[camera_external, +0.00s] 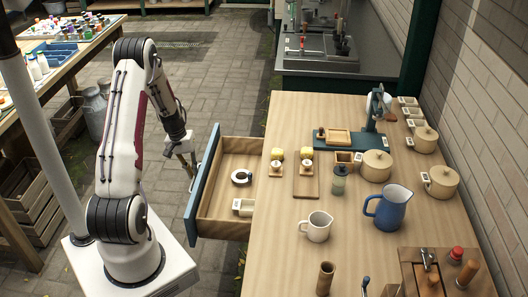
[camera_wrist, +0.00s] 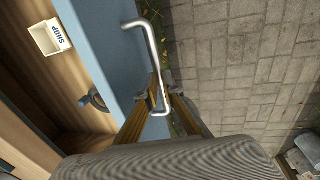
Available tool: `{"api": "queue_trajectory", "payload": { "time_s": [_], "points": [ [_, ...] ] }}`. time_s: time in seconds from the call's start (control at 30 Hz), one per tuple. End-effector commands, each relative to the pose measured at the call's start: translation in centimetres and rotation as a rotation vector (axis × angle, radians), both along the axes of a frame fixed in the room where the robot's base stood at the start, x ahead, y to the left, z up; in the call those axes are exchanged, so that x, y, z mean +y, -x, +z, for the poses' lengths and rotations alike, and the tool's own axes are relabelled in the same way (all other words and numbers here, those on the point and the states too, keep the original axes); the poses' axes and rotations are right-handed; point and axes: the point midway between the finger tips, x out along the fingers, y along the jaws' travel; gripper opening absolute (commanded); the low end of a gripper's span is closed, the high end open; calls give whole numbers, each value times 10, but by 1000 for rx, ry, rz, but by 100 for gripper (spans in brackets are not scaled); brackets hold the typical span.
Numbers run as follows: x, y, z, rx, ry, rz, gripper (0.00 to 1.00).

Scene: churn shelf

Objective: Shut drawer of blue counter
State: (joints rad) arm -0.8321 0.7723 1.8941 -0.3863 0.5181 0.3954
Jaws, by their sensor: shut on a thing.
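The drawer (camera_external: 229,207) of the counter (camera_external: 283,236) stands pulled out to the left, with a blue front (camera_external: 203,186) and a wooden inside. A silver bar handle on the drawer front shows in the wrist view (camera_wrist: 151,45). My gripper (camera_external: 190,172) is at the outer side of the drawer front. In the wrist view, its fingers (camera_wrist: 162,93) are shut around the lower part of the handle. A dark ring-shaped thing (camera_external: 241,177) and a small white box (camera_external: 243,207) lie in the drawer. The box also shows in the wrist view (camera_wrist: 49,38).
The countertop holds a white mug (camera_external: 318,226), a blue jug (camera_external: 388,208), lidded pots (camera_external: 376,166) and boards (camera_external: 306,184). A table with bottles (camera_external: 42,62) stands at the left. Paved floor (camera_external: 205,80) lies open beyond my arm.

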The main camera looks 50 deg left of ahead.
Motion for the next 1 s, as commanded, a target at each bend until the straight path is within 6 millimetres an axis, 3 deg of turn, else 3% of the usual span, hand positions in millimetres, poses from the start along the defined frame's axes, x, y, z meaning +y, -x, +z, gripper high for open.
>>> {"api": "queue_trajectory", "payload": {
  "time_s": [0.6,1.0],
  "points": [
    [-100,-99,-1,0,0,-7,0],
    [-137,-136,-1,1,1,-1,0]
  ]
}}
